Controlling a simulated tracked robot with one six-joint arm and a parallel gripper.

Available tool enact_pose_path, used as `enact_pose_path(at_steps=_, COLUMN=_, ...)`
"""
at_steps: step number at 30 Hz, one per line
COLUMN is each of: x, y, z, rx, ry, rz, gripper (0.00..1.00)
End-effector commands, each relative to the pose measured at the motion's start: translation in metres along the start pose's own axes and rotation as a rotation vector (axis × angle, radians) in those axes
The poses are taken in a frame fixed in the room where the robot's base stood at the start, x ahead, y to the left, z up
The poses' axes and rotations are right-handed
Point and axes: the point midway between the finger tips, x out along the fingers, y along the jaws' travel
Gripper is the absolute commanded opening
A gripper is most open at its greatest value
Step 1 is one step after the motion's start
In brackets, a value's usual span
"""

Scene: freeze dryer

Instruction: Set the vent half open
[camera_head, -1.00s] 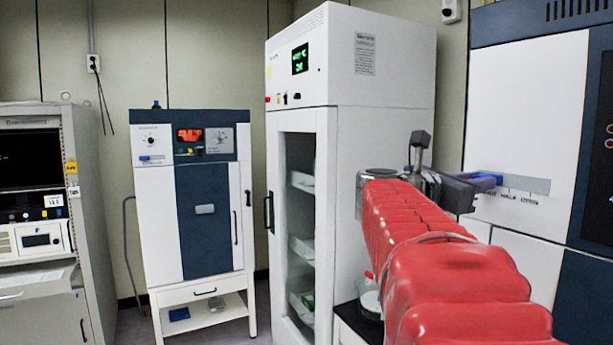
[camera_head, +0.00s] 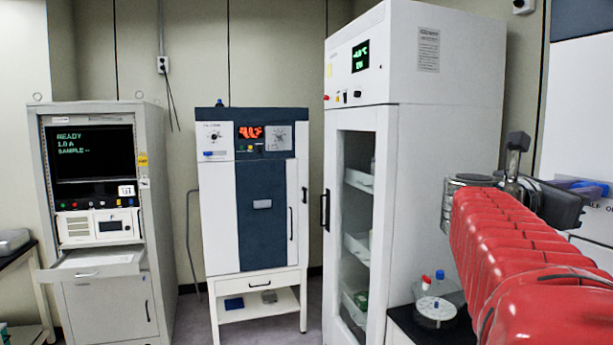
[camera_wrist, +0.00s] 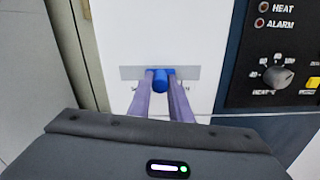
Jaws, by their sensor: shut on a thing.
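The vent's blue knob (camera_wrist: 164,79) sits on a grey slide plate (camera_wrist: 129,73) on a white panel. In the wrist view the knob is near the middle of the plate, with small lettering at both sides below; the middle label is hidden. The purple fingers of my gripper (camera_wrist: 162,84) are shut on the knob, one on each side.
Right of the vent is a dark control panel (camera_wrist: 278,60) with HEAT and ALARM lamps and a knob. In the head view a tall white glass-door cabinet (camera_head: 425,150), a white-and-blue oven (camera_head: 262,200) and a grey instrument rack (camera_head: 157,200) stand left. Flasks (camera_head: 435,310) sit on a dark bench.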

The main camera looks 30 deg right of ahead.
Motion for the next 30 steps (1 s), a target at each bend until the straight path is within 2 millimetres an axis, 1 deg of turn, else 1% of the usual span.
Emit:
enact_pose_path(at_steps=1, x=0.0, y=0.0, z=0.0, rx=0.0, ry=0.0, rz=0.001, gripper=0.2)
enact_pose_path(at_steps=6, x=0.0, y=0.0, z=0.0, rx=-0.001, ry=0.0, rz=0.001, gripper=0.32)
enact_pose_path(at_steps=9, x=0.0, y=0.0, z=0.0, rx=0.0, ry=0.0, rz=0.001, gripper=0.37)
enact_pose_path(at_steps=16, x=0.0, y=0.0, z=0.0, rx=0.0, ry=0.0, rz=0.001, gripper=0.37)
enact_pose_path(at_steps=20, x=-0.004, y=0.001, z=0.0, rx=0.0, ry=0.0, rz=0.002, gripper=0.37)
enact_pose_path(at_steps=26, x=-0.023, y=0.001, z=0.0, rx=0.001, ry=0.0, rz=0.004, gripper=0.37)
enact_pose_path(at_steps=30, x=-0.041, y=0.002, z=0.0, rx=0.001, ry=0.0, rz=0.004, gripper=0.37)
